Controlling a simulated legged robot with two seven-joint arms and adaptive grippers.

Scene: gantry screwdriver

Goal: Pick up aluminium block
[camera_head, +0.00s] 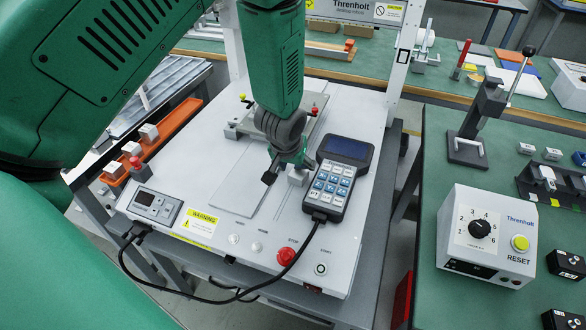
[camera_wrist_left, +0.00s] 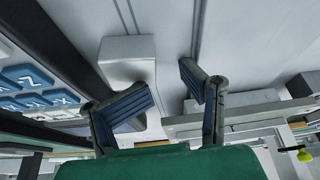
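A small silver-grey block (camera_head: 297,175), which looks like aluminium, stands on the white machine top, just left of the handheld keypad. In the left wrist view the block (camera_wrist_left: 128,58) is ahead of the fingers and mostly to the left, its lower edge partly covered by the left finger. My left gripper (camera_head: 284,168) points down close beside it. Its two blue-padded fingers (camera_wrist_left: 167,80) are apart with nothing held between them. I cannot tell whether a finger touches the block. My right gripper is not in view.
The keypad pendant (camera_head: 338,178) with its cable lies right beside the block. An orange tray (camera_head: 178,122) at the left holds several similar blocks. A red stop button (camera_head: 286,257) is on the machine's front. A green bench (camera_head: 428,240) with a control box (camera_head: 485,238) stands right.

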